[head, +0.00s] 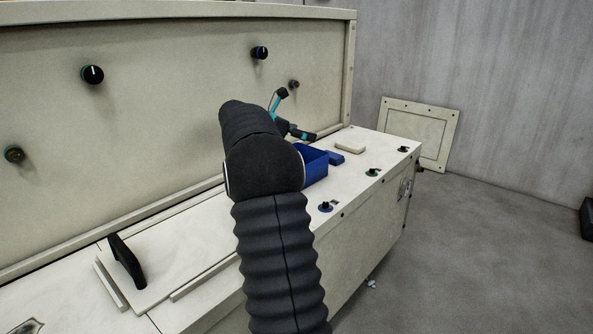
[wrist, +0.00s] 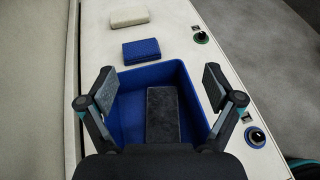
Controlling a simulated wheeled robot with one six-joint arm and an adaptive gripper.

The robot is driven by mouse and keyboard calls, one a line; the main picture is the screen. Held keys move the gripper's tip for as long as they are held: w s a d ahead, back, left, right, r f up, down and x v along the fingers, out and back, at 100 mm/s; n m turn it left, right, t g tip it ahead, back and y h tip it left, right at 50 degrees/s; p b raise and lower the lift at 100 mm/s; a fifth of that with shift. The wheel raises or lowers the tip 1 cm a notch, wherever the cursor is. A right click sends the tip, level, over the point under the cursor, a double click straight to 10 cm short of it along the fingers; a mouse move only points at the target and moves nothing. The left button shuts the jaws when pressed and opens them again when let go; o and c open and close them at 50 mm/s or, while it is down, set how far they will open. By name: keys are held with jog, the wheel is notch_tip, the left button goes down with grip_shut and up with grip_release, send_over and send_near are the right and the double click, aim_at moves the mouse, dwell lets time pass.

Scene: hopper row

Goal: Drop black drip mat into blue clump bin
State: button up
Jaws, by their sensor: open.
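The black drip mat (wrist: 162,117) is a dark flat rectangle inside the blue clump bin (wrist: 128,103). It appears to lie on the bin's floor, with its near end hidden by my gripper's body. The bin also shows in the head view (head: 316,168), partly behind my arm, and the mat cannot be seen there. My gripper (wrist: 158,88) is open and empty above the bin, its fingers spread wide near the bin's left and right sides. In the head view my gripper (head: 291,114) is partly hidden by my own arm.
A blue block (head: 336,157) and a cream block (head: 350,147) lie on the ledge beyond the bin. Knobs (head: 325,207) (head: 372,172) line the ledge's right edge. A black handle (head: 127,262) stands on a panel at left. A tall cream wall (head: 180,110) backs the ledge.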

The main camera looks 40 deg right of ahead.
jog(key=v, duration=1.2)
jog(key=s+a+f+m+t+y, duration=0.2)
jog(key=s+a+m+y, duration=0.1)
jog(key=s+a, duration=0.55)
jog(key=s+a+f+m+t+y, duration=0.25)
jog(key=s+a+m, duration=0.2)
jog(key=a, duration=0.65)
jog(key=s+a+f+m+t+y, duration=0.1)
jog(key=s+a+f+m+y, duration=0.3)
jog(key=s+a+f, duration=0.2)
jog(key=s+a+f+m+t+y, duration=0.2)
jog(key=s+a+f, duration=0.4)
jog(key=s+a, duration=0.5)
jog(key=shift+s+a+m+y, duration=0.3)
jog(key=shift+a+m+y, duration=0.5)
jog(key=shift+m, duration=0.45)
jog(key=shift+r+t, duration=0.1)
jog(key=shift+t, duration=0.15)
